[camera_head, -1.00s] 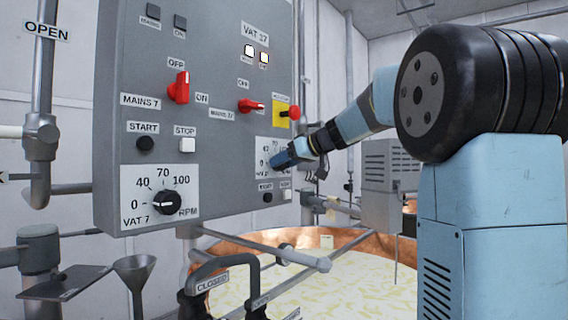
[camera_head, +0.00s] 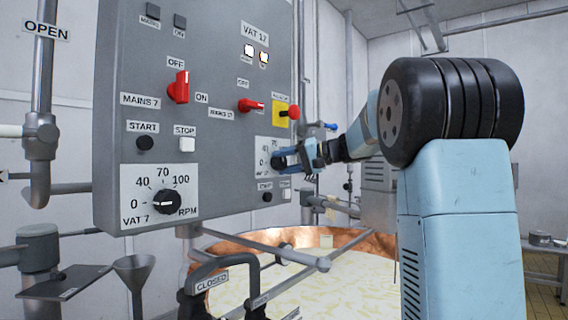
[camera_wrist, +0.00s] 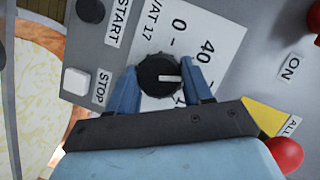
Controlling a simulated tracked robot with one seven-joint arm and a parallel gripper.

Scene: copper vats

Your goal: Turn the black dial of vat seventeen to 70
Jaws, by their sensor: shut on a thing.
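The black dial of vat 17 (camera_wrist: 158,76) sits on a white scale plate (camera_wrist: 208,25) marked 0 and 40. Its white pointer line points right in the wrist view, past the 40 side, towards one finger. That finger covers the scale there, so the number at the pointer is hidden. My gripper (camera_wrist: 161,68) has its blue fingers on both sides of the dial, shut on it. In the head view my gripper (camera_head: 283,161) is at the lower right of the grey panel, and the dial is mostly hidden there.
Near the dial are a red knob on a yellow plate (camera_head: 281,118), a red switch (camera_head: 250,105) and start and stop buttons (camera_wrist: 76,81). The similar vat 7 dial (camera_head: 167,201) is at lower left. An open copper vat (camera_head: 378,244) and pipes lie below the panel.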

